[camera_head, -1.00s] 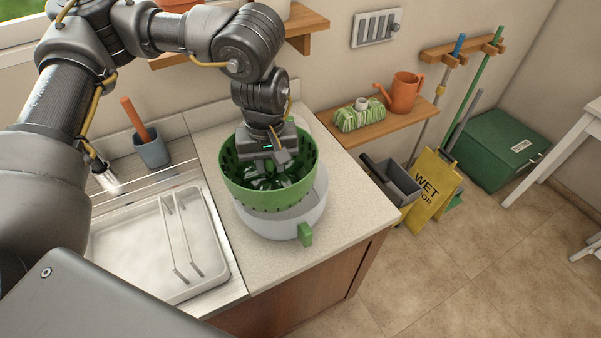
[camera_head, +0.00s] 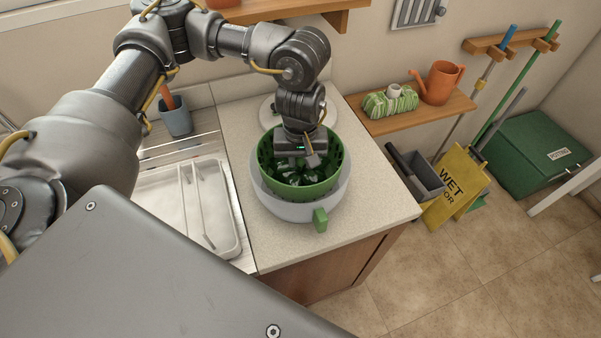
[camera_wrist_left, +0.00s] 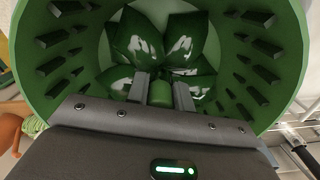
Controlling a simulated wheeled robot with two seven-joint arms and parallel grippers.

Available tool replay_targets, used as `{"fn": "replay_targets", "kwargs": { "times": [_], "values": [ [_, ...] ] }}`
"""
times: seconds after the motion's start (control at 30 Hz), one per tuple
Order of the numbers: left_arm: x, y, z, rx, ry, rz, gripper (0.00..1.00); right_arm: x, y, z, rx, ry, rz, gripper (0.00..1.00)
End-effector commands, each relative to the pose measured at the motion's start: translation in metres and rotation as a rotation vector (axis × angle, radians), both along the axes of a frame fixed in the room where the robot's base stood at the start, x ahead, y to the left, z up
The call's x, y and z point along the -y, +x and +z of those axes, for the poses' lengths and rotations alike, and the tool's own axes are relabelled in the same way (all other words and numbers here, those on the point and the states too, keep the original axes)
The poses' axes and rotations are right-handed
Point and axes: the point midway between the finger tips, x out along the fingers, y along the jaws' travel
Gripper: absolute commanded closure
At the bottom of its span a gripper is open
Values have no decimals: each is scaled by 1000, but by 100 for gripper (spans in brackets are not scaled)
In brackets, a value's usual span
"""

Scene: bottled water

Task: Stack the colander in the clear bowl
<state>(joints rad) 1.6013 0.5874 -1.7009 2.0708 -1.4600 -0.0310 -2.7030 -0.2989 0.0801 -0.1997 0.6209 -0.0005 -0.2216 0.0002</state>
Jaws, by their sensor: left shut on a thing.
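The green colander (camera_head: 300,190) has slotted walls and dark glossy petal shapes inside. It is upright, with its lower part inside the pale clear bowl (camera_head: 284,213), which has a green handle (camera_head: 320,219) and stands on the counter. The bowl hides the colander's bottom, so I cannot tell whether it touches the bowl's floor. My left gripper (camera_head: 293,160) reaches down inside the colander from above. In the left wrist view its fingers (camera_wrist_left: 161,90) are shut on the green knob (camera_wrist_left: 160,95) at the colander's centre. My right gripper is not in view.
A pale round item (camera_head: 267,112) lies on the counter behind the bowl. A sink with a white tray (camera_head: 225,235) is to the left, with a blue-grey cup (camera_head: 176,120) behind it. Counter (camera_head: 385,190) is clear right of the bowl.

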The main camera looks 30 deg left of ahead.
Motion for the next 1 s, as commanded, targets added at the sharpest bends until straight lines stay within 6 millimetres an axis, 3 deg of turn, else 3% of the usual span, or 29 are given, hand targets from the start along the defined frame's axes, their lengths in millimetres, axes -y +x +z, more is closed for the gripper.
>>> {"fn": "replay_targets", "kwargs": {
  "times": [0.17,0.4,0.97,1.0],
  "values": [
    [0,-1,-7,-3,-1,0,100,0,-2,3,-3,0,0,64],
    [0,-1,-39,-3,-1,1,100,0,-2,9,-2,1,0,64],
    [0,-1,-49,1,0,0,100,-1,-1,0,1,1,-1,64],
    [0,-1,-49,1,1,0,77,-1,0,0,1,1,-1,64]
  ]
}}
